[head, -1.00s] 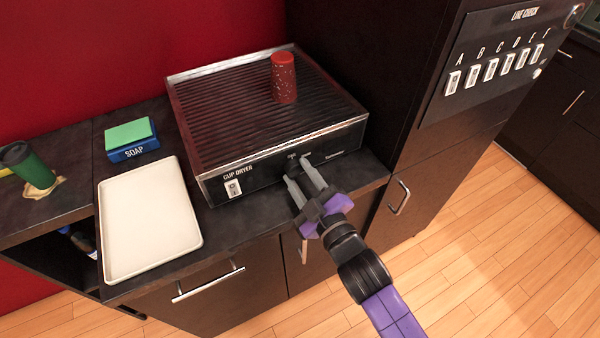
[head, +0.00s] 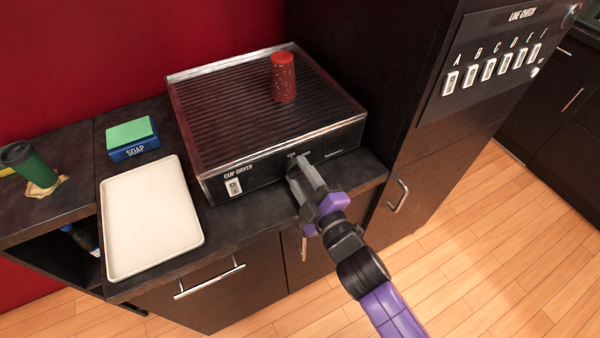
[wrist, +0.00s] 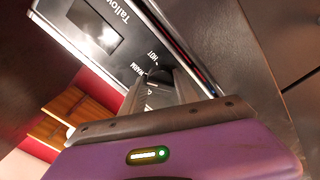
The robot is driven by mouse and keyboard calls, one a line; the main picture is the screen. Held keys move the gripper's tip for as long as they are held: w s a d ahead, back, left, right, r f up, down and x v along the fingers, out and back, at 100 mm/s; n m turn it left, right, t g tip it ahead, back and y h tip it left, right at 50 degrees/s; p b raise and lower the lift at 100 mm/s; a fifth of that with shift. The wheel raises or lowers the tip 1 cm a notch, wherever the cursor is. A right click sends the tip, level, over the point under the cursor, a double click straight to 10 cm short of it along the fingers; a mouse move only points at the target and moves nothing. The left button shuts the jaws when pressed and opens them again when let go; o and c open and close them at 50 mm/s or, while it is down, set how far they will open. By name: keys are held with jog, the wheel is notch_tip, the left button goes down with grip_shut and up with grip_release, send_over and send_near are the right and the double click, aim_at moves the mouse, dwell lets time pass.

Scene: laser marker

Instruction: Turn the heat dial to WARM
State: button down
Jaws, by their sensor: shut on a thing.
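The cup dryer (head: 213,187) is a dark ribbed box with a metal rim on the counter. Its heat dial (wrist: 158,76) is a dark knob on the front panel, with the labels HOT and WARM beside it in the wrist view. My gripper (head: 301,164) reaches the front panel, and its fingers are shut on the dial. In the wrist view my gripper (wrist: 160,93) has one finger on each side of the knob. A third label is partly covered by the fingers. I cannot tell which label the dial points to.
A red speckled cup (head: 284,78) stands upside down on the dryer. A white switch (head: 234,187) is on the panel's left. A cream tray (head: 150,220), a soap box (head: 134,150) and a green cup (head: 30,166) are on the left. A tall dark cabinet (head: 385,80) rises at the right.

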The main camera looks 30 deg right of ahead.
jog(key=c, duration=0.9)
grip_release()
jog(key=shift+s+f, duration=0.15)
jog(key=shift+s, duration=0.35)
jog(key=s+b, duration=0.2)
jog(key=s, duration=0.4)
jog(key=shift+s, duration=0.4)
